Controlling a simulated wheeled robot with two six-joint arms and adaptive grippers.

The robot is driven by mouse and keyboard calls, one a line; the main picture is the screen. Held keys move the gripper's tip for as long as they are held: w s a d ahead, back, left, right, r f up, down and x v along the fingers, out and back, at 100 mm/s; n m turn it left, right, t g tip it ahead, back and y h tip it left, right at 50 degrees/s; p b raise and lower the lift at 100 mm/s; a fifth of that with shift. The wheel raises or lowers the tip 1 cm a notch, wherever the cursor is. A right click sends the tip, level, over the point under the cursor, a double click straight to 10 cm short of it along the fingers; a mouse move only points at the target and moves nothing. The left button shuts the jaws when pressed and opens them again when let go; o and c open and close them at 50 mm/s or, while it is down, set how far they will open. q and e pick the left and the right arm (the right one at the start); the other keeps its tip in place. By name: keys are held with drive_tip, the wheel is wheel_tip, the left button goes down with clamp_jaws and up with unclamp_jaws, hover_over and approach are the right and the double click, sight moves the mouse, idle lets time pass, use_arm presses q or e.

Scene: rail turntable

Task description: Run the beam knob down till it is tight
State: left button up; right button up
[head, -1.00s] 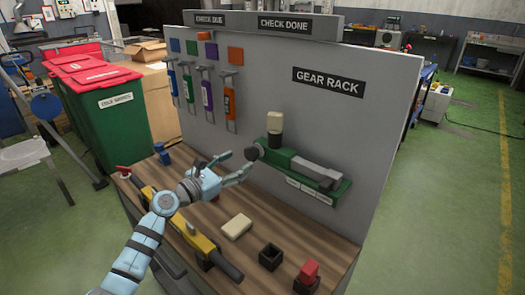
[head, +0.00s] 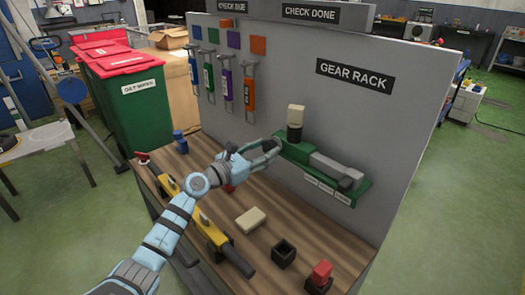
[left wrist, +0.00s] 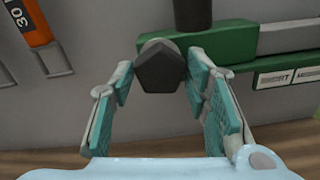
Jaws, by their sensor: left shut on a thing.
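The beam knob (left wrist: 162,68), dark and faceted, sits at the left end of the green gear rack beam (left wrist: 225,47) on the grey panel. In the head view the beam (head: 292,152) shows, but the knob is mostly hidden by my fingers. My left gripper (head: 268,150) is at that end of the beam. In the left wrist view its teal-padded fingers (left wrist: 162,75) stand either side of the knob, shut on it. My right gripper is in neither view.
A dark post with a cream top (head: 296,116) rises from the beam. Coloured tagged tools (head: 226,85) hang on the panel.

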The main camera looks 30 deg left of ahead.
use_arm(q)
drive_tip(key=m, duration=0.2)
drive_tip(key=shift+m, duration=0.4)
drive_tip(key=m+b, duration=0.1)
drive_tip(key=m, duration=0.2)
drive_tip(key=shift+m, duration=0.3)
drive_tip(key=m+b, duration=0.2)
drive_tip(key=m, duration=0.4)
drive_tip(key=shift+b, duration=0.35)
drive_tip(key=m+b, duration=0.2)
drive_tip(key=m, duration=0.3)
drive_tip(key=shift+m, duration=0.3)
drive_tip(key=shift+r+m+b, duration=0.2)
drive_tip(key=shift+m+b, duration=1.2)
drive_tip(key=shift+m, duration=1.2)
